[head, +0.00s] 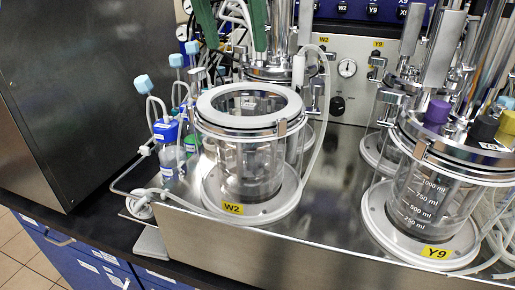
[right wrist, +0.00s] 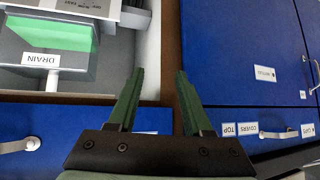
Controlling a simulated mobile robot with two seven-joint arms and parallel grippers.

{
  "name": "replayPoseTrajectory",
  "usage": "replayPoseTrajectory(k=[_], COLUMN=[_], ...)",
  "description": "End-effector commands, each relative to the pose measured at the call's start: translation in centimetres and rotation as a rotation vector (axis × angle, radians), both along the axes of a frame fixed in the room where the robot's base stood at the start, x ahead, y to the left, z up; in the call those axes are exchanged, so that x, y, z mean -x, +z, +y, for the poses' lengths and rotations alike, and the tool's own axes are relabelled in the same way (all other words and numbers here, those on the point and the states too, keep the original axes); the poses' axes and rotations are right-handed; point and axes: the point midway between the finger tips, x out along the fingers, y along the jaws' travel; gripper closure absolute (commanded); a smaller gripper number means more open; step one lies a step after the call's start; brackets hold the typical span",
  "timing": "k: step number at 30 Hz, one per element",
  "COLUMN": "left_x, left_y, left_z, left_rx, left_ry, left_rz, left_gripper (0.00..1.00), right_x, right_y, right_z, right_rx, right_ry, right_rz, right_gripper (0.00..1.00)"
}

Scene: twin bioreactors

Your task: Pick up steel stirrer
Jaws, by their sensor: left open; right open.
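I cannot single out the steel stirrer for certain in the head view. Steel upright parts (head: 281,28) stand behind the open-topped glass vessel (head: 243,105) marked W2. My left gripper (head: 237,46) shows as two green fingers at the top of the head view, set apart, above and behind the W2 vessel's rim. Pale tubes show between its fingers, and I cannot tell whether it touches them. My right gripper (right wrist: 160,73) is open and empty in the right wrist view, over blue drawer fronts.
A second vessel (head: 425,205), marked Y9, stands at the right with steel columns above it. Blue-capped bottles (head: 166,145) and hoses crowd the left of W2. A dark cabinet (head: 85,85) stands at far left. A box labelled DRAIN (right wrist: 45,60) sits in an open drawer.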

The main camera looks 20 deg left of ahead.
Motion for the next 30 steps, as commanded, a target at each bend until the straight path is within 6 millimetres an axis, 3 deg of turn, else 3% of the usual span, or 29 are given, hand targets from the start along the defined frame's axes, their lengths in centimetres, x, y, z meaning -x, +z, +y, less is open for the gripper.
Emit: replayPoseTrajectory(k=[5, 12, 19, 25, 30], left_x=[-0.7, -2.3, -3.0, -4.4, -4.9], left_y=[-2.0, -5.7, -7.2, -9.9, -11.1], left_z=[0.2, 0.0, 0.0, 0.0, 0.0], left_rx=[-0.003, -0.002, -0.001, 0.000, 0.000], left_ry=[0.005, 0.002, 0.002, 0.001, 0.002], left_rz=[-0.002, -0.003, -0.003, -0.002, -0.005], left_gripper=[0.38, 0.38, 0.38, 0.38, 0.38], right_x=[-0.7, -0.3, 0.1, 0.2, 0.2], right_y=[0.0, -0.4, -0.4, -0.3, -0.3], right_z=[0.0, 0.4, 0.5, 0.4, 0.2], right_rx=[0.000, -0.005, -0.006, -0.005, -0.002], right_ry=[0.000, 0.007, 0.009, 0.008, 0.005], right_rz=[-0.015, -0.003, 0.005, 0.007, 0.005], right_gripper=[0.50, 0.50, 0.50, 0.50, 0.50])
